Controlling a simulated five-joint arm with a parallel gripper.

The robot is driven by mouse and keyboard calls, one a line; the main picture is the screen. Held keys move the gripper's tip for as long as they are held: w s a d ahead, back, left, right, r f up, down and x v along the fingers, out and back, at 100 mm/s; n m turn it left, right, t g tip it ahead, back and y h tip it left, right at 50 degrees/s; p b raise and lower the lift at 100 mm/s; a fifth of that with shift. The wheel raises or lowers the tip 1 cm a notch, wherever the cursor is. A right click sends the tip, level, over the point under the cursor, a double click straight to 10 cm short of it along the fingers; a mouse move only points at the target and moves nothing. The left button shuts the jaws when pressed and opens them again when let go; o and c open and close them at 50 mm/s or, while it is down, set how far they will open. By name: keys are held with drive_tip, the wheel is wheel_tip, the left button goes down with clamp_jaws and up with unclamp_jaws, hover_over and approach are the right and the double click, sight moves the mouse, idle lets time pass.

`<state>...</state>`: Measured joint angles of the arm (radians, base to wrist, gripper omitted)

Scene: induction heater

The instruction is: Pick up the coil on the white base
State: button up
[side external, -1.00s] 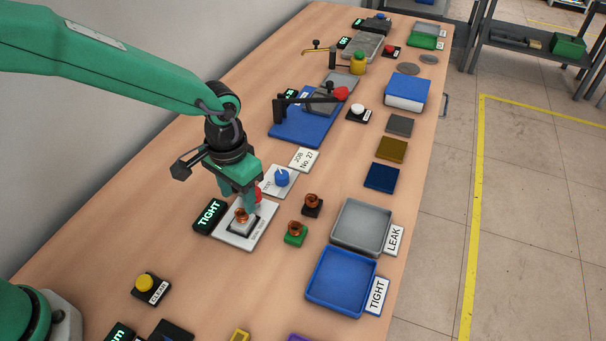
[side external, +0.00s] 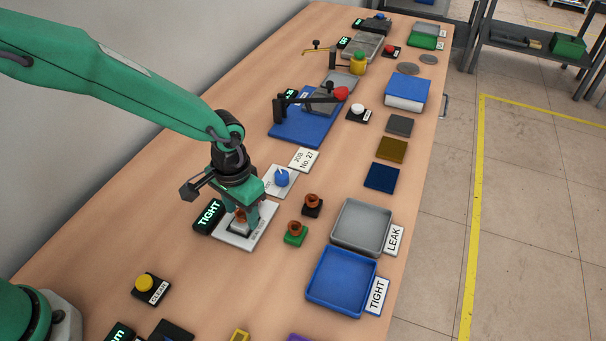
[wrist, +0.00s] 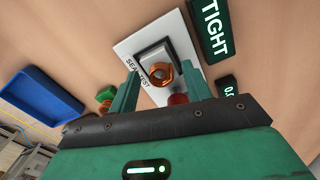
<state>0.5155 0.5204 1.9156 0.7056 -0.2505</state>
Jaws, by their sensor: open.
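The copper-coloured coil (wrist: 160,75) sits on a white base (wrist: 152,55) in the dark nest of the seal test plate (wrist: 128,48). In the side view the coil (side external: 241,215) is partly covered by my fingers. My gripper (wrist: 162,70) is open, with its fingers pointing down over the plate. In the wrist view the coil shows between the two fingertips, with a gap on each side. The gripper (side external: 245,213) is low over the plate in the side view. I cannot tell whether either finger touches the base.
A green display reading TIGHT (side external: 208,215) stands close on the left. A red knob (wrist: 178,99) is near my right finger. Coils on a green base (side external: 295,233) and a black base (side external: 312,206) stand to the right, before the grey LEAK tray (side external: 388,207) and blue TIGHT tray (side external: 312,296).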

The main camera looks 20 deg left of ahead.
sight(242, 216)
clamp_jaws()
drive_tip(key=shift+r, duration=0.15)
drive_tip(key=shift+r, duration=0.6)
drive_tip(key=r, duration=0.3)
drive_tip(key=shift+s+d+r, duration=0.1)
drive_tip(key=shift+s+d, duration=0.2)
drive_tip(key=shift+s, duration=0.05)
drive_tip(key=s+d+r, duration=0.5)
drive_tip(key=s+r, duration=0.1)
drive_tip(key=s, duration=0.3)
drive_tip(key=shift+s+r, duration=0.15)
drive_tip(key=shift+s, duration=0.1)
drive_tip(key=shift+d, duration=0.1)
